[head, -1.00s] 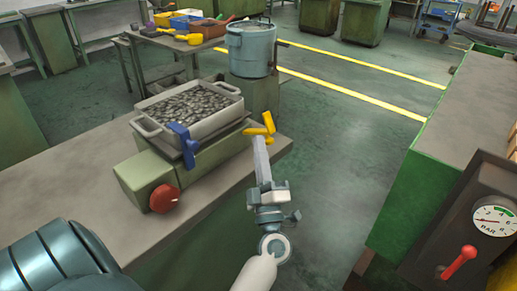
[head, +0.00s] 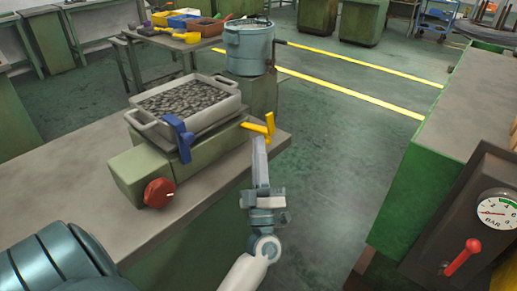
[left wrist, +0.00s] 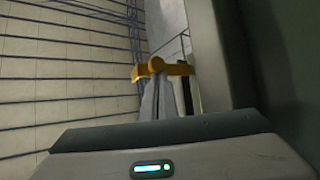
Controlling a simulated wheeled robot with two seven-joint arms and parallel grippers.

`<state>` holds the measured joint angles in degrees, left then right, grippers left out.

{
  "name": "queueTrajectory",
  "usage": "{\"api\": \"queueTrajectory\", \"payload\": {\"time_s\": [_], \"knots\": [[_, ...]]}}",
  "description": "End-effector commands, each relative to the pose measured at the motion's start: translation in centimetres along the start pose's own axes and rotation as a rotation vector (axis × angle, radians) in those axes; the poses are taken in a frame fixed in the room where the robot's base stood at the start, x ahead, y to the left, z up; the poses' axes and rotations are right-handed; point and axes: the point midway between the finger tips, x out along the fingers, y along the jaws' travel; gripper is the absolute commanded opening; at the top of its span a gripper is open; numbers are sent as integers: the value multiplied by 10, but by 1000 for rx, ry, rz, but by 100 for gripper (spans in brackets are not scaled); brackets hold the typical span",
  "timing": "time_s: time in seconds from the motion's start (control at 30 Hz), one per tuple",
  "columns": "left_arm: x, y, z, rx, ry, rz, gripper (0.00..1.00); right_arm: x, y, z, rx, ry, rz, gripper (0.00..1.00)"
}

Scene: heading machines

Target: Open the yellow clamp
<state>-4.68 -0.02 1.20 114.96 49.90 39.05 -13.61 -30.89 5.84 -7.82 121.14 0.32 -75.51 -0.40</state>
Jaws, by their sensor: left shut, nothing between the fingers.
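The yellow clamp (head: 255,128) sits at the right end of the green fixture under the tray, close to the bench edge. It has a sideways arm and a short upright part. My left gripper (head: 259,141) is shut with nothing between its fingers. Its fingertips are right at the clamp, on the near side, and hide part of it. In the left wrist view the yellow clamp (left wrist: 160,68) lies across the tips of the shut fingers (left wrist: 166,84). I cannot tell whether they touch. My right gripper is not in view.
A grey tray of dark pieces (head: 146,124) rests on the fixture. A blue clamp (head: 179,138) is at its near side, a red knob (head: 159,192) on the fixture's front. A blue-grey pot (head: 249,50) stands behind. The floor to the right is clear up to a green-sided bench (head: 405,200).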

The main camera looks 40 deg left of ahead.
Motion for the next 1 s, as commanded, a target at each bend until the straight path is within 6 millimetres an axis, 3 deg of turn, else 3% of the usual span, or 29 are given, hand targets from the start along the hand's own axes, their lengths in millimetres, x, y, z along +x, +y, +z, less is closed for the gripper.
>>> {"api": "queueTrajectory", "payload": {"time_s": [0.37, 0.47, 0.67, 1.0], "knots": [[-17, -2, 2, 2, -4, -3, 0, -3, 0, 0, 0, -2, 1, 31], [-30, -2, 2, 0, -4, -4, 0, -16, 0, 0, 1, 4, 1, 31], [-66, -2, 1, 1, -3, -3, 0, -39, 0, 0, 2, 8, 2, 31], [-134, -2, 1, -1, -3, -2, 0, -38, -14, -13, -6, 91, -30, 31]]}}
